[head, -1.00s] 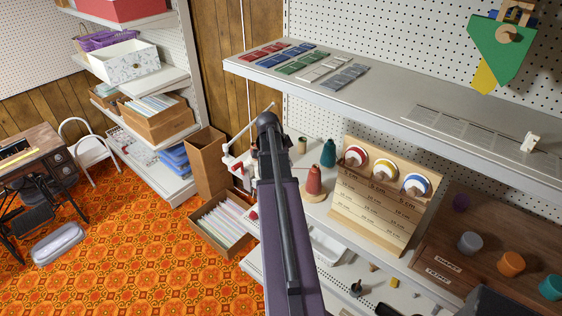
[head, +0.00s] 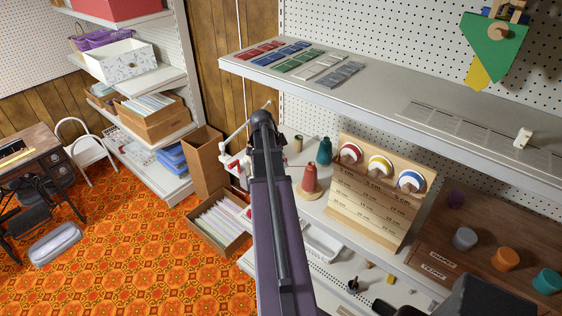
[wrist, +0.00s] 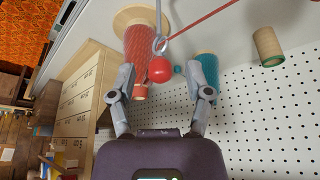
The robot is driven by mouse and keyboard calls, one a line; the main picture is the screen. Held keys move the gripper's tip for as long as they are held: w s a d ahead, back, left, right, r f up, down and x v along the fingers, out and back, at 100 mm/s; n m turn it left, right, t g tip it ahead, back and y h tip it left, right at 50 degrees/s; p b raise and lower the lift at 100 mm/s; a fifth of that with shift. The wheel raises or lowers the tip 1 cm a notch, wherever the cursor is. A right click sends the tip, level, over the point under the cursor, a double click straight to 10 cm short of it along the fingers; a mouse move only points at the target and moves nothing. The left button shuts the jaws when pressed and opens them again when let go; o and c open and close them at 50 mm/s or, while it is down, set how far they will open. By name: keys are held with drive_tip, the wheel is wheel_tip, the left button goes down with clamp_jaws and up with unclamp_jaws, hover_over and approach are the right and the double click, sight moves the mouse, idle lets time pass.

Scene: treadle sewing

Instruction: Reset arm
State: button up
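In the wrist view my gripper (wrist: 163,88) is open, its two grey fingers spread with nothing held between them. A red ball knob (wrist: 160,70) on a grey metal rod with a loop shows between and beyond the fingertips. A red thread line runs from near the loop toward the upper right. A red spool (wrist: 140,48) on a round wooden base stands behind the left finger, and a teal spool (wrist: 206,70) behind the right one. In the head view my arm hides the gripper; a white device with red parts (head: 233,165) shows partly beside it.
A shelf with coloured flat pieces (head: 300,62) runs above the spools. A wooden rack with ribbon reels (head: 370,190) stands right of the red spool (head: 310,180). Several cups sit farther right. A cardboard box of files (head: 222,222) and open patterned floor lie to the left.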

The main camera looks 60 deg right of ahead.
drive_tip(key=shift+s, duration=0.1)
idle(0.4)
drive_tip(key=w+a+f+n+t+b, duration=0.15)
drive_tip(key=w+a+n, duration=0.25)
drive_tip(key=a, duration=0.5)
drive_tip(key=w+a+f+n+y+b, duration=0.15)
drive_tip(key=w+a+n, duration=0.3)
drive_tip(key=a, duration=0.45)
drive_tip(key=w+a+f+n+t+b, duration=0.15)
drive_tip(key=w+a+n, duration=0.3)
drive_tip(key=a, duration=0.45)
drive_tip(key=s+a+f+n+y+b, duration=0.1)
drive_tip(key=a+n, duration=0.5)
drive_tip(key=a, duration=0.7)
drive_tip(key=a+f+n+b, duration=0.1)
drive_tip(key=a+f+n, duration=0.2)
drive_tip(key=a+n, duration=0.4)
drive_tip(key=a, duration=0.6)
drive_tip(key=shift+s+a+n+y+b, duration=0.25)
drive_tip(key=shift+s+n+y+b, duration=0.05)
drive_tip(key=shift+s+y+b, duration=0.1)
